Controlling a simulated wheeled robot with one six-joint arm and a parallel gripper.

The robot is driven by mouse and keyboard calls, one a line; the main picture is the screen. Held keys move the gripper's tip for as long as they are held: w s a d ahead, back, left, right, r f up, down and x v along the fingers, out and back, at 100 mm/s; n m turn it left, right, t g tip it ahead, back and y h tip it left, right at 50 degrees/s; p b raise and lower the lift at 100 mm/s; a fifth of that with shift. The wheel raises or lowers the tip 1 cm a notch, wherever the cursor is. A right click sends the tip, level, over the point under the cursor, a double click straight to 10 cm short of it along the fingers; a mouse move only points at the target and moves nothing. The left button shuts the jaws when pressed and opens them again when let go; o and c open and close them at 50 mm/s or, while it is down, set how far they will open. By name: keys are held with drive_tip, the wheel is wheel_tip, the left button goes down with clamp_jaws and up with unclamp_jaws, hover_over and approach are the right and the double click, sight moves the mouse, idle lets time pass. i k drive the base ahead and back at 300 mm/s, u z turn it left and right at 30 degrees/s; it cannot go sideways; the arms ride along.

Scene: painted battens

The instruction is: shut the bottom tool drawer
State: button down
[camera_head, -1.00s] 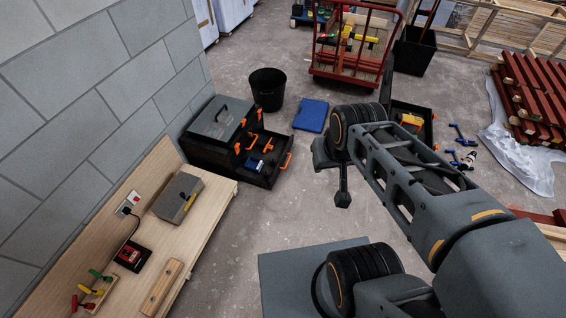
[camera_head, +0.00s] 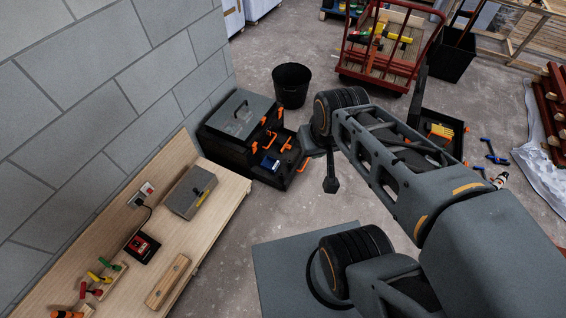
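A black tool chest (camera_head: 238,122) with a grey lid stands on the floor against the block wall, left of centre. Its bottom drawer (camera_head: 289,177) is pulled out to the right, with an orange handle at its outer end and a blue item (camera_head: 269,162) and orange tools inside. My gripper (camera_head: 331,184) hangs just right of the drawer in the picture, pointing down; whether it touches the drawer I cannot tell. Its fingers are small and dark, so whether they are open or shut is unclear, and I see nothing held.
A wooden bench (camera_head: 215,215) with a grey box (camera_head: 188,192) and small tools runs along the wall. A black bucket (camera_head: 291,86) stands behind the chest. A red cart (camera_head: 385,55) is at the back, and a black crate (camera_head: 440,135) lies behind my arm. Floor below the drawer is clear.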

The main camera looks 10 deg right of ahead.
sight(281, 155)
drive_tip(key=i, duration=1.3)
drive_tip(key=z, duration=0.35)
